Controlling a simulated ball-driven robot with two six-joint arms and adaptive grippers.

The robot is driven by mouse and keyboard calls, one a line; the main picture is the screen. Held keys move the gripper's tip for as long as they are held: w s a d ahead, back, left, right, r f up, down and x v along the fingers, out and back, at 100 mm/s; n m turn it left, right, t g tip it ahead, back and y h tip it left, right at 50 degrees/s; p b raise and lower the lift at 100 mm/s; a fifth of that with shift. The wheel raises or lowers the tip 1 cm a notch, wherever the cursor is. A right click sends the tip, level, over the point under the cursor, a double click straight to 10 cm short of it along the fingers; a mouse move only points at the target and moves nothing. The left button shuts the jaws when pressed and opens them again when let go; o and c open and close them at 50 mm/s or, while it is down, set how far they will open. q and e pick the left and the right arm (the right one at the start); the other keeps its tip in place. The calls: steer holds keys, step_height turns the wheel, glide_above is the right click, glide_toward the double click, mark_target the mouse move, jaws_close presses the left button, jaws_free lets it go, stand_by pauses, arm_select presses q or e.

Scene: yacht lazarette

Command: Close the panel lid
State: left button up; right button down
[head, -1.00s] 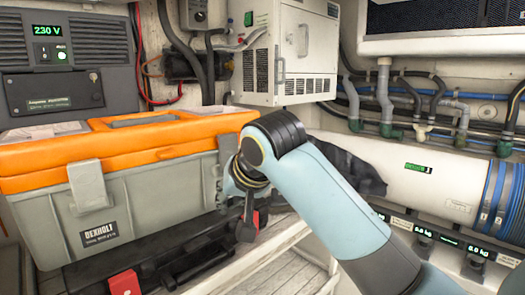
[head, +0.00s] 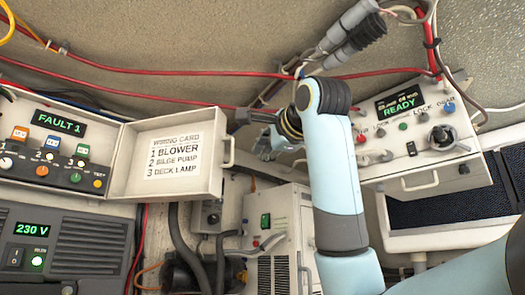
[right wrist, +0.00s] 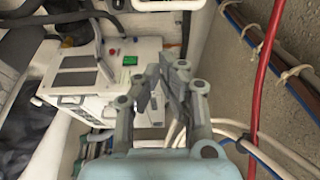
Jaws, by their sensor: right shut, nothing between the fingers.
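The panel (head: 50,150) at the left of the head view has a FAULT 1 display, switches and knobs. Its lid (head: 125,180) stands open to the right, its inner face showing a wiring card. A handle (head: 230,151) sits on the lid's right edge. My right gripper (head: 260,148) is just right of this handle in the picture, shut and empty; I cannot tell the depth gap. Its fingers (right wrist: 168,75) are close together in the right wrist view. My left gripper is not in view.
A second box (head: 425,140) reading READY hangs at the right. A white cabinet (head: 280,235) with a green switch is below my right gripper. A grey 230 V unit (head: 65,250) is below the panel. Red cables (head: 190,75) run along the wall above.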

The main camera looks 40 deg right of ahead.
steer(key=p+x, duration=0.3)
steer(key=x, duration=0.5)
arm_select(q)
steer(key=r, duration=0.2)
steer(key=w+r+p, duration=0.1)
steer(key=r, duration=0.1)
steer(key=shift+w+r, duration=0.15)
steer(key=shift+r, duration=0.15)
arm_select(e)
steer(key=s+a, duration=0.2)
steer(key=a, duration=0.1)
steer(key=shift+s+a+f, duration=0.1)
steer(key=shift+s+a, duration=0.05)
steer(key=shift+a, duration=0.15)
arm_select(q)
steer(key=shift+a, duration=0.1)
